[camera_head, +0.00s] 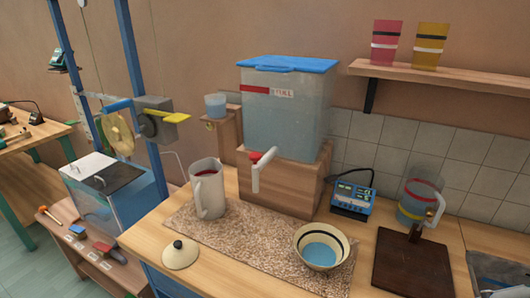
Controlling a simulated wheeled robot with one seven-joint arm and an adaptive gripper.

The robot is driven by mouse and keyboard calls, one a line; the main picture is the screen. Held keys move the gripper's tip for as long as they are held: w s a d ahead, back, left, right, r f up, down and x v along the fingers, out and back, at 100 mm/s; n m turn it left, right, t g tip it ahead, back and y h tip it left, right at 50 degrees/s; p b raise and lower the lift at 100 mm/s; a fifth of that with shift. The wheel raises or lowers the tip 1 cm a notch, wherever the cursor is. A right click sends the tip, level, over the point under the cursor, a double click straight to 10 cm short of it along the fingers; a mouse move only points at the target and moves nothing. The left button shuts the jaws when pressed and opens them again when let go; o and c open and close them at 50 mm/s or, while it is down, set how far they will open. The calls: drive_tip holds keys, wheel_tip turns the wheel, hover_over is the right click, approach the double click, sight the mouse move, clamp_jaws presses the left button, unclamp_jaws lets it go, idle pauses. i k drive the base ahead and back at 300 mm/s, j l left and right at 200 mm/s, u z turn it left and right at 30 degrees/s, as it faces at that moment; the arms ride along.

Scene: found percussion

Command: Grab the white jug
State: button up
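The white jug (211,192) stands upright on a speckled mat (225,238), at the mat's back left part. Its mouth faces up, and a dark red patch shows inside near the rim. Its handle is on the side toward me, at the left. Nothing touches the jug from above. My gripper is not in view.
A large blue-lidded water container (285,115) sits on a wooden block (283,185); its white spout (262,172) is right of the jug. A cream lid (180,254) lies in front, and a striped bowl (321,247) stands to the right. The mat's middle is clear.

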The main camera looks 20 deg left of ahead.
sight(206, 195)
drive_tip(key=u, duration=1.2)
drive_tip(key=i+j+z, duration=0.1)
drive_tip(key=j, duration=0.35)
drive_tip(key=i+j, duration=0.2)
drive_tip(key=j, duration=0.3)
drive_tip(key=i+j+z, duration=0.15)
drive_tip(key=j, duration=0.35)
drive_tip(key=i+j+z, duration=0.1)
drive_tip(key=j, duration=0.4)
